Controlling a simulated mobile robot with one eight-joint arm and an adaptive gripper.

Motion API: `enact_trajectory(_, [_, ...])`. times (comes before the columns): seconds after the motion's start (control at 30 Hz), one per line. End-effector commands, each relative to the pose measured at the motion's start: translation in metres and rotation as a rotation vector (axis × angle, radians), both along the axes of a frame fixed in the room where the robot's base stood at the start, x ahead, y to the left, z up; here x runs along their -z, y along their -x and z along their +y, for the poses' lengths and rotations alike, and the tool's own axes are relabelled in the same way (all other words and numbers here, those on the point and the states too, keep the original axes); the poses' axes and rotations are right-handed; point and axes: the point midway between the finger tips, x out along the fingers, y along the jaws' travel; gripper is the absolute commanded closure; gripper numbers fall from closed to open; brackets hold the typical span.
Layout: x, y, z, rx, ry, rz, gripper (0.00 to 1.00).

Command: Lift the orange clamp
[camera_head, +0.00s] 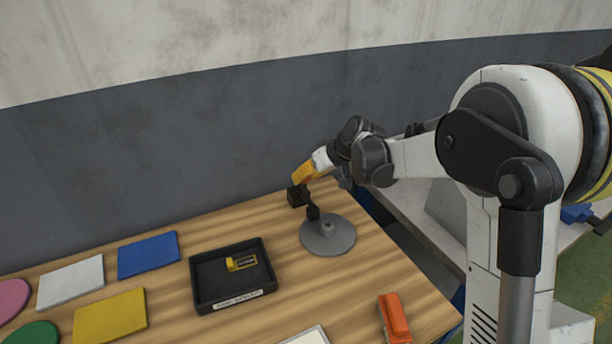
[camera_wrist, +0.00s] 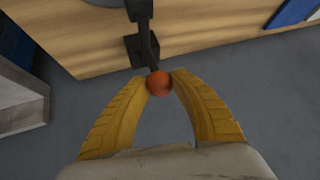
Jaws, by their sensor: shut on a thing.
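The yellow fingers of my gripper (camera_wrist: 159,82) are closed around a round orange knob (camera_wrist: 158,84), one fingertip on each side. The knob is at the end of a dark bar (camera_wrist: 148,42), which I take to be the clamp's handle. A black block (camera_wrist: 138,50) sits beside the bar near the table edge. In the head view my gripper (camera_head: 304,174) is at the table's far edge, above the dark clamp parts (camera_head: 298,196). They stand by a round grey base (camera_head: 328,236). The knob is hidden there by my fingers.
An orange object (camera_head: 394,318) lies at the table's front right. A black tray (camera_head: 200,285) holds a small yellow item (camera_head: 241,262). Blue (camera_head: 148,255), white (camera_head: 70,284) and yellow (camera_head: 110,317) plates lie left. Bare wooden tabletop (camera_head: 320,285) lies between.

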Motion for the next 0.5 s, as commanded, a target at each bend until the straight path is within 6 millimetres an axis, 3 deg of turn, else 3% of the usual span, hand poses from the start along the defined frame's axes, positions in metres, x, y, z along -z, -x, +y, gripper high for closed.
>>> enact_trajectory(0.2, [-0.013, -0.015, 0.007, -0.001, 0.062, 0.148, 1.0])
enact_trajectory(0.5, [-0.017, -0.036, 0.016, -0.001, 0.169, 0.402, 1.0])
